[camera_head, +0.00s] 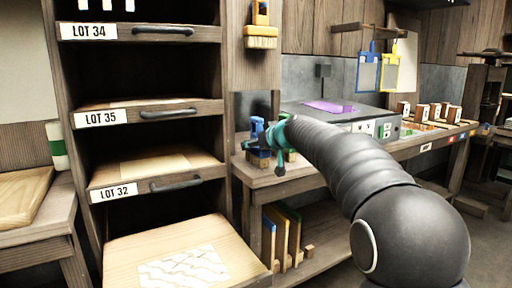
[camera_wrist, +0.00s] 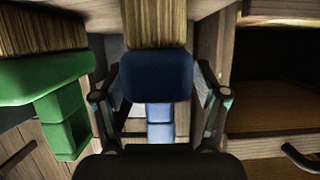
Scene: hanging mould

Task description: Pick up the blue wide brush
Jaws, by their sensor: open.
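The blue wide brush (camera_wrist: 155,77) is in the middle of the wrist view, its pale bristles at the top of the picture and its blue handle running down between my fingers. My gripper (camera_wrist: 160,85) is open, with one finger on each side of the brush; I cannot tell whether either touches it. In the head view the blue brush (camera_head: 257,126) shows beside my gripper (camera_head: 268,138) at the left end of the workbench, partly hidden by it. A green brush (camera_wrist: 45,78) is to the left in the wrist view.
The drawer rack (camera_head: 140,112) stands left of the workbench (camera_head: 285,186). A yellow brush (camera_head: 261,34) hangs on the post above. A grey box (camera_head: 300,111) with a purple sheet (camera_head: 325,106) sits behind my arm. Boards (camera_head: 282,232) stand on the lower shelf.

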